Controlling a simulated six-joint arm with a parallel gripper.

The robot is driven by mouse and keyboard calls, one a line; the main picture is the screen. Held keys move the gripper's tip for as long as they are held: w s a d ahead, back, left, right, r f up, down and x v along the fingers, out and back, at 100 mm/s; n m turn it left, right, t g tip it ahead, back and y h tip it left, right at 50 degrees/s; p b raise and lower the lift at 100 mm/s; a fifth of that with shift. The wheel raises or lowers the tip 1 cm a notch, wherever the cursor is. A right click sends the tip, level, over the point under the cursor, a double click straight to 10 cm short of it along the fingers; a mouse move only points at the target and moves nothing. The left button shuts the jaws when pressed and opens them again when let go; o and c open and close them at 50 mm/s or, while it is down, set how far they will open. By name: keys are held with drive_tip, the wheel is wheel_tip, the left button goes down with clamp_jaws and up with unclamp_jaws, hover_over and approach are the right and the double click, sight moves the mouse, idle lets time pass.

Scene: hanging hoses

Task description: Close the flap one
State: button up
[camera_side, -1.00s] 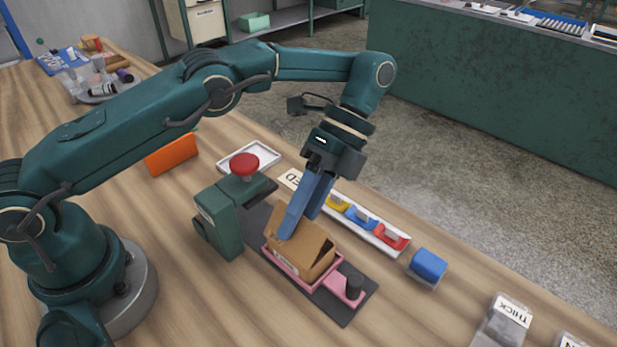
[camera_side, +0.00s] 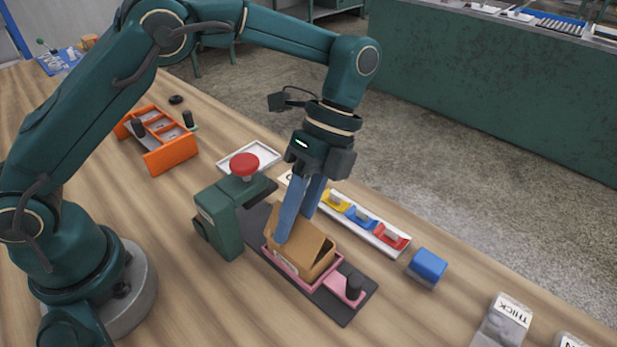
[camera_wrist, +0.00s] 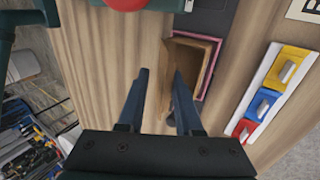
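A brown cardboard box (camera_side: 313,255) sits in a pink tray (camera_side: 292,275) on a dark plate. Its top looks at least partly open in the wrist view (camera_wrist: 189,65), where the inside shows. Contact with the cardboard cannot be told.
A green press-like fixture (camera_side: 222,220) with a red knob (camera_side: 243,164) stands left of the box. A white tray of coloured blocks (camera_side: 365,222) lies behind it. A blue block (camera_side: 428,266) lies right, an orange rack (camera_side: 170,154) left.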

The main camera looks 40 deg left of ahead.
drive_tip(key=shift+s+r, duration=0.1)
drive_tip(key=shift+s, duration=0.05)
drive_tip(key=a+r+n+t+h, duration=0.1)
drive_tip(key=a+r+n+t, duration=0.2)
drive_tip(key=r, duration=1)
drive_tip(key=s+a+n+t, duration=0.6)
drive_tip(key=a+n, duration=0.1)
drive_tip(key=n, duration=0.1)
drive_tip(key=shift+s+r, duration=0.25)
drive_tip(key=shift+r, duration=0.1)
idle(0.4)
